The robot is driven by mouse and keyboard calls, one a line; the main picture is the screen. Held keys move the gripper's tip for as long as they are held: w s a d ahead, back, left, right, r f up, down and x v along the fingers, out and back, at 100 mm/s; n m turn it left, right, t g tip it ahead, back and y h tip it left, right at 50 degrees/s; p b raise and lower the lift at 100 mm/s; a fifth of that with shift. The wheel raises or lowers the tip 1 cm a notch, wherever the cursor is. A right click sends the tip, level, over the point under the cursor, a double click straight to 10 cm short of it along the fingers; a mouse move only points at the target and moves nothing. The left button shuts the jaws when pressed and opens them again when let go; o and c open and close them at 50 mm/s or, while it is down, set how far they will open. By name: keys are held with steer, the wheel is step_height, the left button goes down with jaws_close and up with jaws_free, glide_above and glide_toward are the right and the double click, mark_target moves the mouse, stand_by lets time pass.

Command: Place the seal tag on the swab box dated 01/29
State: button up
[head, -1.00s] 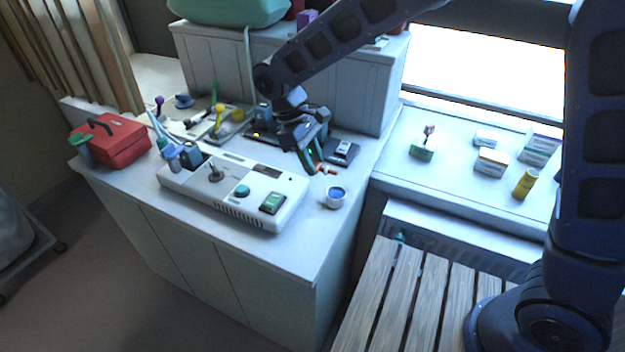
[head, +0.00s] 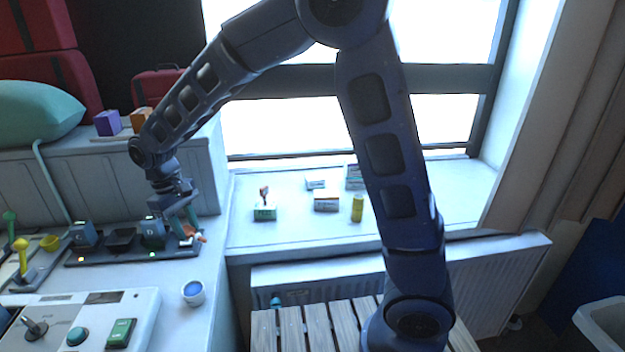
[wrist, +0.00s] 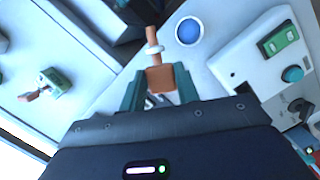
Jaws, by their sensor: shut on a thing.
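My gripper (head: 190,232) is above the right end of the counter by the dark rack. It is shut on an orange-brown piece with a white collar, which I take for the seal tag (head: 201,238). The piece shows between the fingers in the wrist view (wrist: 160,78), its thin end pointing away. On the windowsill are an orange-banded white box (head: 326,202), a small white and blue box (head: 316,184), a stack of boxes (head: 354,176) partly behind my arm, and a green and white box (head: 265,213) with an orange-and-white thing on top. The dates are too small to read.
A yellow cylinder (head: 357,208) stands near the sill boxes. A white cup with blue inside (head: 193,293) stands on the counter near the white console (head: 130,310). A slatted bench (head: 320,325) and radiator (head: 490,275) lie below the sill. The sill's front left is clear.

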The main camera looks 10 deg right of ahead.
steer(key=w+d+f+m+t+y, duration=0.25)
steer(key=w+d+m, duration=0.55)
steer(key=w, duration=0.4)
step_height(320, 180, up, 10)
steer(key=m+t+h, duration=0.4)
steer(key=m+h, duration=1)
steer(key=m, duration=0.3)
glide_above(310, 178)
steer(key=shift+y, duration=0.35)
step_height(310, 178, down, 19)
steer(key=shift+s+f, duration=0.1)
steer(key=shift+f, duration=0.1)
steer(key=o, duration=1)
